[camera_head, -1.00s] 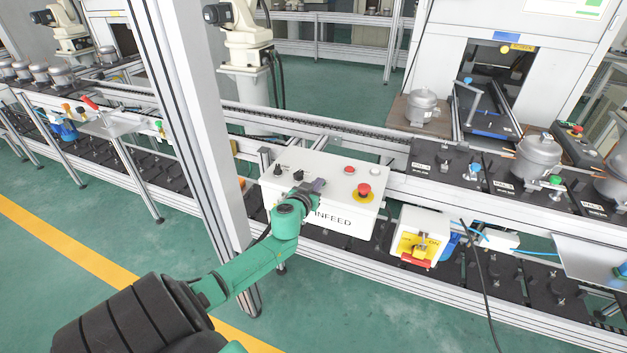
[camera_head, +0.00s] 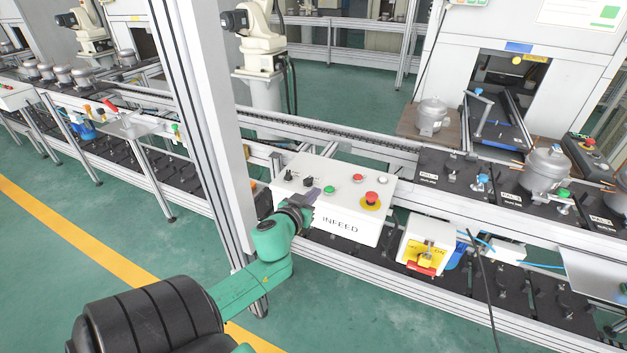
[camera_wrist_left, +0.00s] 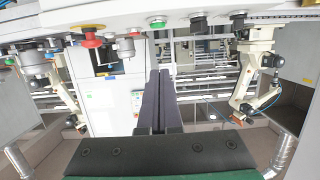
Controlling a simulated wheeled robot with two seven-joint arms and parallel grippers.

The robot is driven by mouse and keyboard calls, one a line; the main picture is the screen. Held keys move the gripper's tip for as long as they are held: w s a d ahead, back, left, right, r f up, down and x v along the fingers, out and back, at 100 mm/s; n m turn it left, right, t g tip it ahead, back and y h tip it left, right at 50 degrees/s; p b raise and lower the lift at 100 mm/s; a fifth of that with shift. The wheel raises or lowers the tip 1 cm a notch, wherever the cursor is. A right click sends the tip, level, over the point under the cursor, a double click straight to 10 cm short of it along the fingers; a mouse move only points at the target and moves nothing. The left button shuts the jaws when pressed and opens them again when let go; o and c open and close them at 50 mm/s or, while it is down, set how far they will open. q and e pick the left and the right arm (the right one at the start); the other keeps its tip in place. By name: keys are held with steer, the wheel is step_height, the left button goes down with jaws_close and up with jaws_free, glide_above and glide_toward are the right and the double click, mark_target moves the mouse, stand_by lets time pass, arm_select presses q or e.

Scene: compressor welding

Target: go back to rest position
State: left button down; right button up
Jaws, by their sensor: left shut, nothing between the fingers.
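My left gripper (camera_head: 311,196) comes in from the lower left on its green arm. Its fingertips are in front of the left part of the white INFEED control box (camera_head: 345,228). In the left wrist view the two dark fingers (camera_wrist_left: 156,98) lie side by side, shut with nothing between them. The box carries black knobs, a green button (camera_head: 329,190), a red button (camera_head: 358,178) and a red emergency stop (camera_head: 371,198) on a yellow ring. Whether the fingers touch the box is unclear. My right gripper is not in view.
A grey metal post (camera_head: 205,120) stands just left of the box. The conveyor (camera_head: 375,157) runs behind it, with compressors (camera_head: 545,168) on pallets at the right. A yellow switch (camera_head: 424,256) is mounted right of the box. Open green floor (camera_head: 110,235) lies at the lower left.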

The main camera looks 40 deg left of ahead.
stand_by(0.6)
arm_select(q)
steer(key=s+d+f+m+g+h+b, duration=0.15)
steer(key=s+f, duration=0.25)
steer(key=f, duration=0.7)
steer(key=s+f+g, duration=0.3)
steer(key=s+f, duration=0.1)
steer(key=f, duration=0.8)
steer(key=s+f+m+g+h, duration=0.1)
steer(key=s+f+g, duration=0.3)
steer(key=f, duration=0.7)
steer(key=s+d+f+m+g, duration=0.1)
steer(key=s+d+f, duration=0.3)
steer(key=s+f, duration=0.2)
steer(key=s+d+f+m+g+h+b, duration=0.1)
steer(key=s+d+f, duration=0.4)
steer(key=s, duration=0.5)
steer(key=s+d+f+m+g+h, duration=0.1)
steer(key=s+d+f+g, duration=0.2)
steer(key=s+d+f, duration=0.2)
steer(key=s+f, duration=0.2)
steer(key=s, duration=0.1)
steer(key=shift+s+f+m+b, duration=0.35)
steer(key=shift+b, duration=0.05)
steer(key=shift+h, duration=0.25)
